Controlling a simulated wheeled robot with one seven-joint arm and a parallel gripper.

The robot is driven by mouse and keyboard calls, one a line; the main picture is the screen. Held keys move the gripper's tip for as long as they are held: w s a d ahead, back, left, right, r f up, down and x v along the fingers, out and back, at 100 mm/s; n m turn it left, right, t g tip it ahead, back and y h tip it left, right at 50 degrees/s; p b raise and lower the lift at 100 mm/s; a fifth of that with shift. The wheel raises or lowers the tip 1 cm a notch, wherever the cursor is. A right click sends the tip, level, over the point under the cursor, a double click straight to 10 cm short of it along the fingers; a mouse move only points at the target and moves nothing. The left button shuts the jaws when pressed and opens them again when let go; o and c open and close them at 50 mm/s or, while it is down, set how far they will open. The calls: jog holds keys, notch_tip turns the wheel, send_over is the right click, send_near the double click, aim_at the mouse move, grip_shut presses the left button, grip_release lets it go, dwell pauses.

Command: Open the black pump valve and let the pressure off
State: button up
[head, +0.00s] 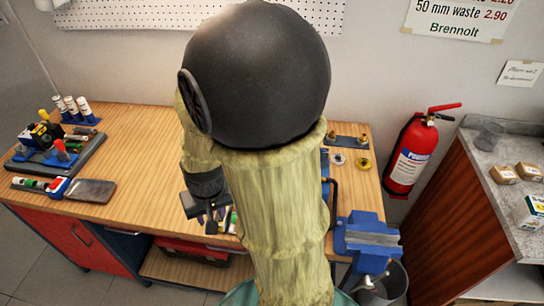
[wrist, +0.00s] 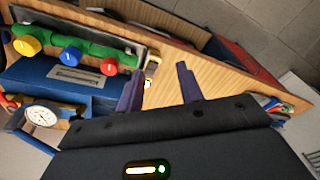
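I cannot make out a black pump valve in either view. In the wrist view a blue box-shaped body (wrist: 40,75), perhaps the pump, lies at the left, with a white-dialled gauge (wrist: 42,116) near its lower corner. In the head view my gripper (head: 212,220) is near the bench's front edge, and my arm hides the middle of the bench.
The wooden workbench (head: 140,150) carries tools at its left and a blue vise (head: 368,238) at its right front corner. A bucket (head: 392,284) stands below the vise. A red fire extinguisher (head: 410,155) and a side counter (head: 485,150) are further right. Some bench left of my gripper is bare.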

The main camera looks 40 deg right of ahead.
jog(key=w+d+r+m+g+h+p, duration=0.1)
jog(key=w+d+r+m+h+p, duration=0.1)
jog(key=d+r+m+p, duration=0.4)
jog(key=w+d+r+m+g+h+p, duration=0.1)
jog(key=w+d+r+m+h+p, duration=0.1)
jog(key=w+d+r+m+p, duration=0.2)
jog(key=d+r+m+p, duration=0.3)
jog(key=d+m+p, duration=0.1)
jog(key=d+m, duration=0.2)
jog(key=shift+w+d+h+p, duration=0.15)
jog(key=shift+d+h+p, duration=0.2)
jog(key=shift+d, duration=0.35)
jog(key=x, duration=1.7)
jog(key=shift+s+a+f, duration=0.1)
jog(key=shift+s+f, duration=0.05)
jog(key=shift+s, duration=0.15)
jog(key=c, duration=0.7)
